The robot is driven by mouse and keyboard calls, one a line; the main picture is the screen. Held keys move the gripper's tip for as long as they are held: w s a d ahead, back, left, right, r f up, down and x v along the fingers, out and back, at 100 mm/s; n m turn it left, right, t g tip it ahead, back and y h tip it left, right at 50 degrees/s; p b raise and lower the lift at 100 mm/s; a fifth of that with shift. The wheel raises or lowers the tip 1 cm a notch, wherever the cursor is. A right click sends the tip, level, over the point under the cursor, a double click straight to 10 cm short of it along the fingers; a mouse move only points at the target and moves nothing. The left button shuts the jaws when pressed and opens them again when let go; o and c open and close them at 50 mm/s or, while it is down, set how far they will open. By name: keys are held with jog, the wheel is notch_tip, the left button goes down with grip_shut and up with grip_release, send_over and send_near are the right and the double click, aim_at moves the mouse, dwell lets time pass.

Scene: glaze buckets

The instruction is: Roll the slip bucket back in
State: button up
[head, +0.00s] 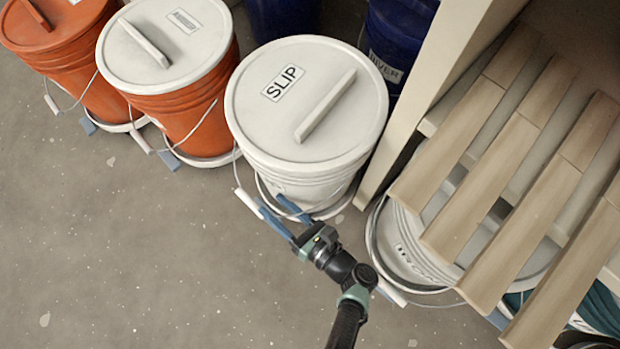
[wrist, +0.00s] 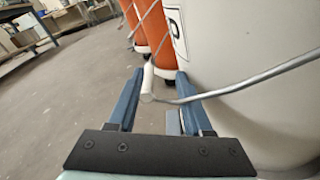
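The slip bucket (head: 306,105) is white, with a lid marked SLIP and a raised bar across it. It stands upright on a low round base, and its pale wall (wrist: 250,60) fills the right of the wrist view. Its wire bail hangs down at the front, with a white grip (head: 248,203). My gripper (head: 275,212) is open, low beside the bucket's front. In the wrist view the white grip (wrist: 147,84) is between the two blue fingers, nearer the left one. I cannot tell whether a finger touches it.
An orange bucket with a white lid (head: 165,45) and an orange-lidded one (head: 55,30) stand to the left. Blue buckets (head: 400,40) stand behind. A slatted shelf (head: 480,190) overhangs another white bucket (head: 410,250) at right. The floor (head: 130,250) in front is clear.

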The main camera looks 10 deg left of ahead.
jog(key=f+v, duration=0.1)
jog(key=v, duration=0.8)
jog(key=shift+d, duration=0.2)
dwell(0.3)
jog(key=shift+r, duration=0.1)
dwell(0.7)
